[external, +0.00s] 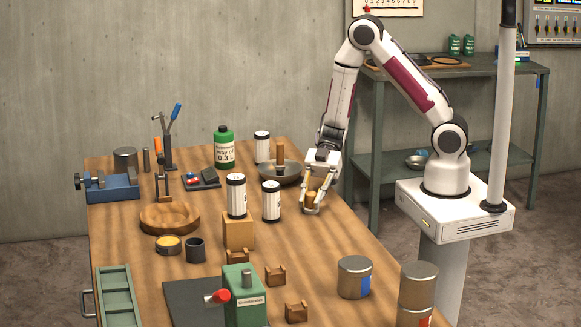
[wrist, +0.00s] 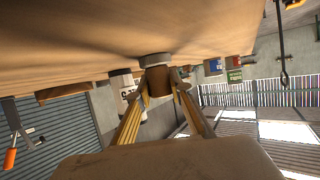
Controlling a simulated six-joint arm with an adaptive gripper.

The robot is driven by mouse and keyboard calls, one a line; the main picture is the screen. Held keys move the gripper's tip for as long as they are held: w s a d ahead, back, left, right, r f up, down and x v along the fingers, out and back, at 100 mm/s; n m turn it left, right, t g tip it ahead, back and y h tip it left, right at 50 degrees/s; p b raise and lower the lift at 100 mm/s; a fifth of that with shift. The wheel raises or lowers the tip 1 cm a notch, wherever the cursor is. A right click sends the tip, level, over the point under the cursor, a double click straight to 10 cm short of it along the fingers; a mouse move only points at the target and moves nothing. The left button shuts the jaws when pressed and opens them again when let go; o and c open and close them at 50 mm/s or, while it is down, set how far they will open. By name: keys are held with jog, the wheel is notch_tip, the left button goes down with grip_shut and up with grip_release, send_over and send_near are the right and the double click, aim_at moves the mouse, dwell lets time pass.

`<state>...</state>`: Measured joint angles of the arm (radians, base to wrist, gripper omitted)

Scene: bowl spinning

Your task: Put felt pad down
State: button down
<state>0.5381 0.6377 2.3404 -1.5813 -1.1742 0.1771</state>
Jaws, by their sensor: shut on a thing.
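My gripper (external: 311,200) is low over the right side of the table, right of the dark metal bowl (external: 262,176). It is shut on a small brown cylinder (external: 311,197), which I take to be the felt pad's handle. In the wrist view, the fingers (wrist: 158,92) close around this brown piece (wrist: 157,80). A grey disc (wrist: 154,59), seemingly the felt pad, is on its end against or very near the wooden tabletop (wrist: 80,55). I cannot tell whether it touches. The fingers hide part of the handle.
A wooden stick (external: 280,152) stands at the bowl. White canisters (external: 271,201) and a wooden block (external: 238,232) are left of my gripper. Metal tins (external: 354,278) stand at the front right. Bare tabletop (external: 325,235) lies just in front of my gripper.

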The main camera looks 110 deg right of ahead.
aim_at(311, 193)
jog(key=shift+r, duration=0.15)
jog(key=shift+r, duration=4.85)
jog(key=shift+r, duration=0.1)
notch_tip(311, 193, up, 5)
jog(key=w+d+r+m+t+h, duration=0.1)
jog(key=w+d+m+t+h, duration=0.25)
jog(key=w, duration=0.55)
jog(key=w+d+r+m+t+h, duration=0.2)
jog(key=w+d+m+h, duration=0.2)
jog(key=w, duration=0.5)
jog(key=w+d+f+m+h, duration=0.2)
jog(key=w+f+m+h, duration=0.1)
jog(key=f, duration=0.5)
jog(key=shift+w+d+m+h, duration=0.25)
jog(key=shift+w+m+h, duration=0.1)
jog(key=shift+w, duration=0.15)
